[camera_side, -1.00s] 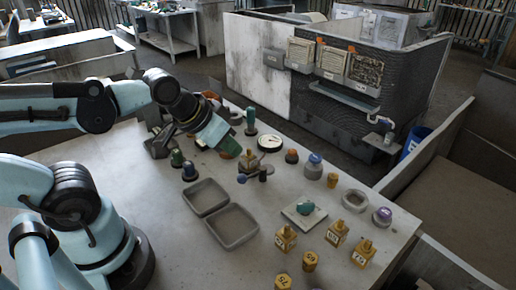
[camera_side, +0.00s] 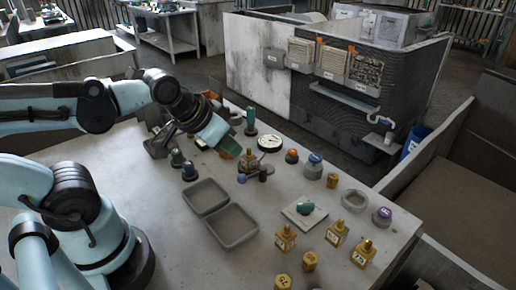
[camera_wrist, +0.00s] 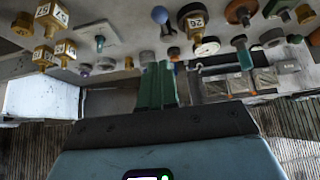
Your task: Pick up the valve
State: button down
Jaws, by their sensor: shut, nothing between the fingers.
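No part is plainly marked as the valve. The likeliest one is a small brass block fitting with dark round knobs (camera_side: 248,164) in the middle of the table, but I cannot be sure. A labelled brass block, perhaps the same part, shows at the top of the wrist view (camera_wrist: 195,22). My gripper (camera_side: 231,150) is just above and left of the fitting in the side view, apart from it as far as I can tell. Its green fingers (camera_wrist: 157,85) are shut together with nothing between them in the wrist view.
A white-faced dial (camera_side: 270,142) and a teal peg (camera_side: 250,121) stand close behind. Two grey trays (camera_side: 232,226) lie in front. Several brass weights (camera_side: 337,233) and a white plate with a teal piece (camera_side: 304,212) are toward the right. Bare table shows left of the trays.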

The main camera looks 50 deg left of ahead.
jog(key=c, duration=0.6)
grip_release()
jog(key=shift+c, duration=0.2)
jog(key=g, duration=0.6)
send_over(248, 155)
notch_tip(248, 155, down, 5)
jog(key=shift+r, duration=0.2)
jog(key=shift+w+a+f, duration=0.1)
jog(key=shift+f, duration=1.4)
jog(key=shift+w+a+f, duration=0.1)
jog(key=shift+f, duration=1.4)
